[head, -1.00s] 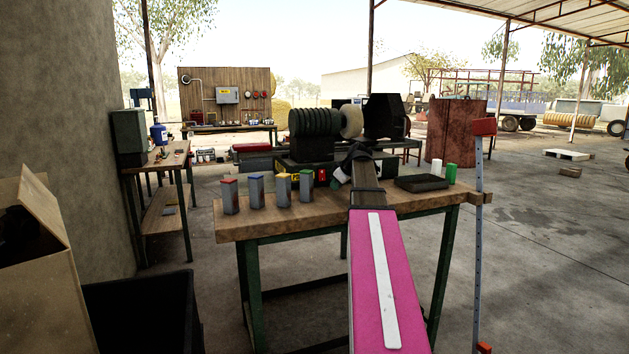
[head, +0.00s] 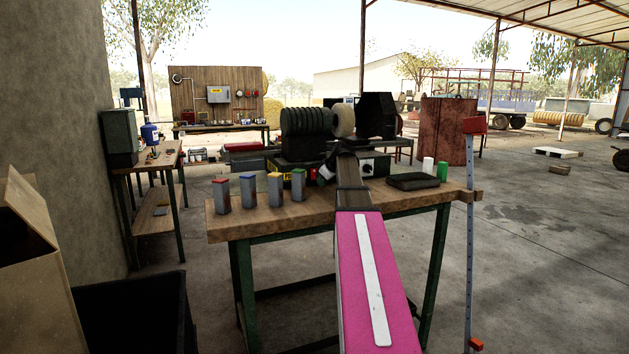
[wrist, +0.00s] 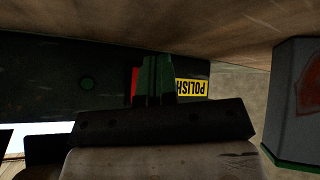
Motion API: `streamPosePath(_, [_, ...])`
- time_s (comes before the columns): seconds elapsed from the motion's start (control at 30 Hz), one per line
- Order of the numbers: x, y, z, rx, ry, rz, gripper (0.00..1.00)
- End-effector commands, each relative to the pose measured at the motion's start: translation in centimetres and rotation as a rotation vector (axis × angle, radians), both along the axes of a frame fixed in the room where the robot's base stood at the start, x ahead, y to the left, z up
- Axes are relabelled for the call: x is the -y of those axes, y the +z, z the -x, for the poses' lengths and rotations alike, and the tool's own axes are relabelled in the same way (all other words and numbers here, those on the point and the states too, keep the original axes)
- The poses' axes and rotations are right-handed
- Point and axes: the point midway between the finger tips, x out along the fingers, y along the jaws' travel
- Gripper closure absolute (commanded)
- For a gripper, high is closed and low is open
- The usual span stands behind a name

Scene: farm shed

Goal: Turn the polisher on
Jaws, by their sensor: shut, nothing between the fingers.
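The polisher (head: 306,122) stands at the back of the workbench, with a dark ribbed drum and a pale wheel beside it. Its dark base has a front panel with a red part (head: 312,174) and a dark knob on a pale plate (head: 368,170).
Several grey blocks with coloured tops (head: 248,193) stand on the left of the workbench (head: 330,212). A box (head: 28,250) is at the left.

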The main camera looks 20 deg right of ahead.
Motion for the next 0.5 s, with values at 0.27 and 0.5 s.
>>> streamPosePath(0.27, [0.0,-0.3,-2.5,-0.001,0.000,0.001,1.00])
streamPosePath(0.5, [-0.1,-0.4,-2.6,0.000,0.000,0.000,1.00])
